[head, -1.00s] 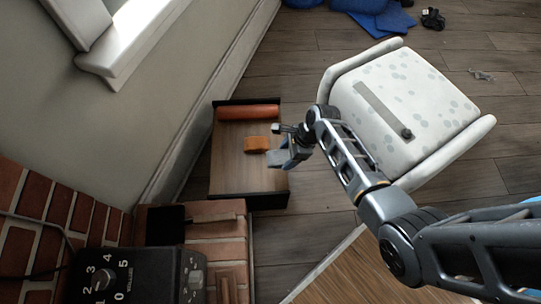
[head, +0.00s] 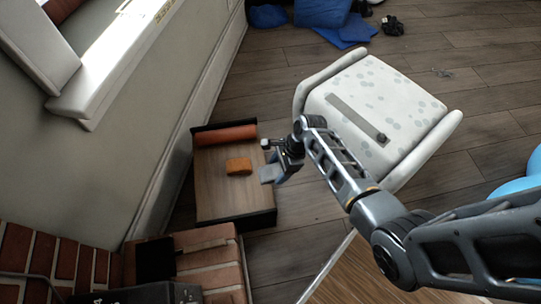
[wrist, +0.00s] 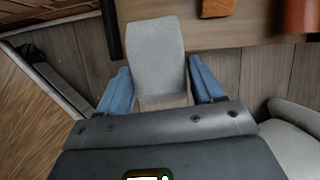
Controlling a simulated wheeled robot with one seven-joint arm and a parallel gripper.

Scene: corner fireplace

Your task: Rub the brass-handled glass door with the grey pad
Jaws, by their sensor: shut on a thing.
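The grey pad (wrist: 157,52) is held between the two blue fingers of my gripper (wrist: 163,88) in the wrist view. My gripper (head: 279,177) is shut on it, and the pad (head: 270,173) also shows in the head view. The pad is over or beside the right edge of a small wooden-topped table; I cannot tell whether it touches it. The brass-handled glass door is not in view in either frame.
The small table (head: 222,190) bears an orange block (head: 239,166) and an orange-brown roll (head: 224,135). A white spotted chair (head: 385,100) stands right of my gripper. Brickwork (head: 212,262) is at lower left. Blue cushions (head: 322,12) lie at the back. Floor between is clear.

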